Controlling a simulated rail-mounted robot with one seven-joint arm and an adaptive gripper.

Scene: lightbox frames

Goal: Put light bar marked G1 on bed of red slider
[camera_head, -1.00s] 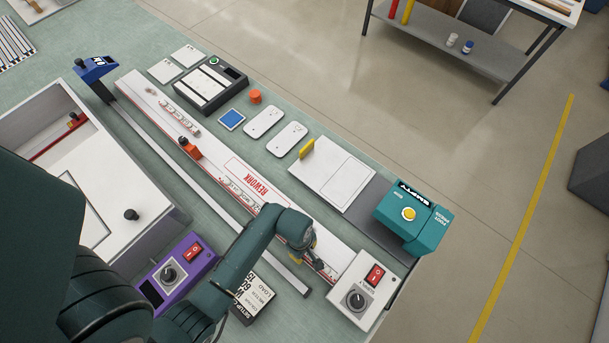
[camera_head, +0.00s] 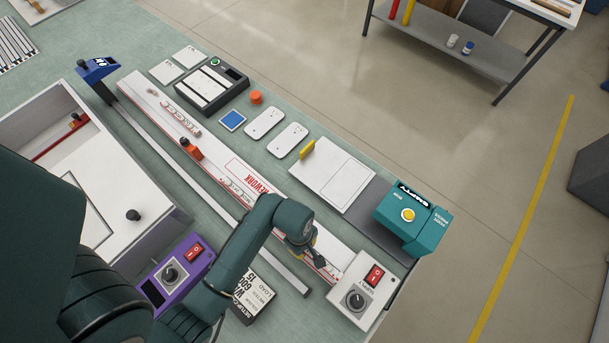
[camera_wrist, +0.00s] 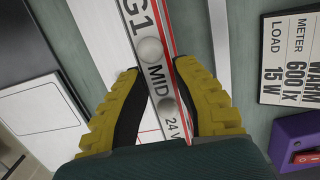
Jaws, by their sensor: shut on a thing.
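The light bar marked G1 (camera_wrist: 150,50) is a narrow pale strip with round bumps, a red edge line and the words MID and 24 V. My gripper (camera_wrist: 157,72) has its yellow-and-black fingers on both sides of this bar, shut on it. In the head view my gripper (camera_head: 318,262) is low over the right end of the long white REWORK board (camera_head: 225,160), and my arm hides much of the bar. An orange-red slider piece (camera_head: 194,151) with a dark knob sits midway along that board. A red bar with a dark knob (camera_head: 73,118) shows inside the white box.
The white box (camera_head: 150,185) stands at left. A purple switch unit (camera_head: 178,270) and a load meter label block (camera_head: 258,300) lie near my arm. A white power unit (camera_head: 362,293) and a teal box (camera_head: 412,222) stand at right. A grey rail (camera_head: 185,180) runs beside the board.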

